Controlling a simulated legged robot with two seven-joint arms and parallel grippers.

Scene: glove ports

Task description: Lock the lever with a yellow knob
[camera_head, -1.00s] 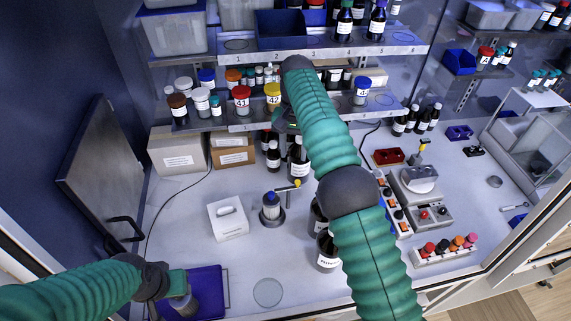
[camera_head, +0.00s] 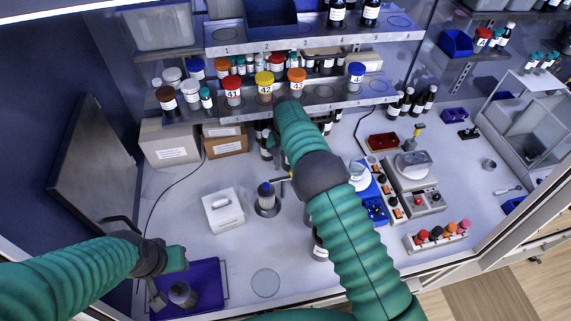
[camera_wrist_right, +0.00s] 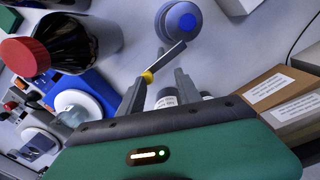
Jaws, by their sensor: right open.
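The lever (camera_wrist_right: 171,56) is a flat grey bar with a small yellow knob (camera_wrist_right: 148,77) at its end. It reaches out from a round post with a blue cap (camera_wrist_right: 181,20), which also shows in the head view (camera_head: 266,192) on the bench.
Shelves (camera_head: 315,104) with numbered jars hang above. A glass disc (camera_head: 265,283) lies in front.

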